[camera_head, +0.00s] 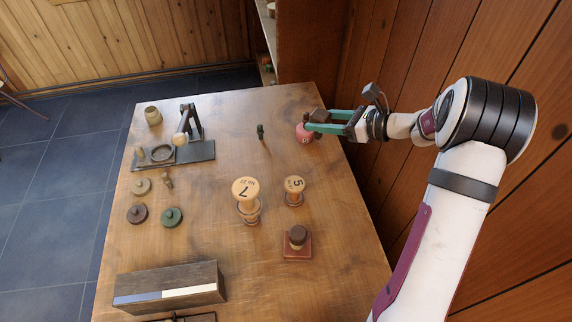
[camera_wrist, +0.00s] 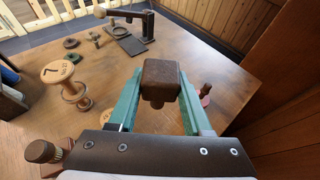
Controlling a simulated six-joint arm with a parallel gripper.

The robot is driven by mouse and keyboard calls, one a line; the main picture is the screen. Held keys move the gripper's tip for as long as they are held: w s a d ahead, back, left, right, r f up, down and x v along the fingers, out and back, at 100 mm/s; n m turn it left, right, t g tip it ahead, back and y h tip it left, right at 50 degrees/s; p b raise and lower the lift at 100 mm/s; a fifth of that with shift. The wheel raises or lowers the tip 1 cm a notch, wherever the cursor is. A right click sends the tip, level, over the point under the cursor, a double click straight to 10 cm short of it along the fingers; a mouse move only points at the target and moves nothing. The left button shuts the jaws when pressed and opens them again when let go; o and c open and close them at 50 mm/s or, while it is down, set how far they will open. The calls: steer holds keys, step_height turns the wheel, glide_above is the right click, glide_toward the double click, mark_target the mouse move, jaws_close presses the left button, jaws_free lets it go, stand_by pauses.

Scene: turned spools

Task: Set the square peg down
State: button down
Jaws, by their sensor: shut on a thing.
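The square peg (camera_wrist: 161,76) is a dark brown block with rounded edges and a narrower stub below it. My gripper (camera_wrist: 160,88) is shut on it, with a green finger on each side. In the head view my gripper (camera_head: 309,120) is at the far right of the table, and the peg (camera_head: 319,114) shows as a small dark block at the fingertips. A pink round piece (camera_head: 304,132) is right beside the fingers there. The gap between the peg's underside and the table is hard to judge.
Spools marked 7 (camera_head: 246,189) and 5 (camera_head: 294,184) stand mid-table. A red square base (camera_head: 298,249) with a dark knob is in front. A small dark green piece (camera_head: 260,131) stands left of my gripper. A dark stand (camera_head: 190,150) is farther left. Bare wood lies between.

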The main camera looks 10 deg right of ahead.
step_height(320, 180, down, 5)
steer(key=d, duration=0.3)
steer(key=shift+m+h, duration=0.3)
steer(key=shift+h, duration=0.1)
steer(key=w+a+f, duration=0.2)
steer(key=a+f, duration=0.1)
steer(key=w+a+f, duration=0.2)
steer(key=a+f, duration=0.1)
steer(key=f, duration=0.1)
steer(key=w+a+f, duration=0.1)
steer(key=a+f, duration=0.2)
steer(key=a, duration=0.1)
steer(key=shift+w+f, duration=0.25)
steer(key=shift+w, duration=0.15)
steer(key=shift+f, duration=0.3)
steer(key=shift+c, duration=1.7)
jaws_free()
steer(key=shift+f, duration=0.15)
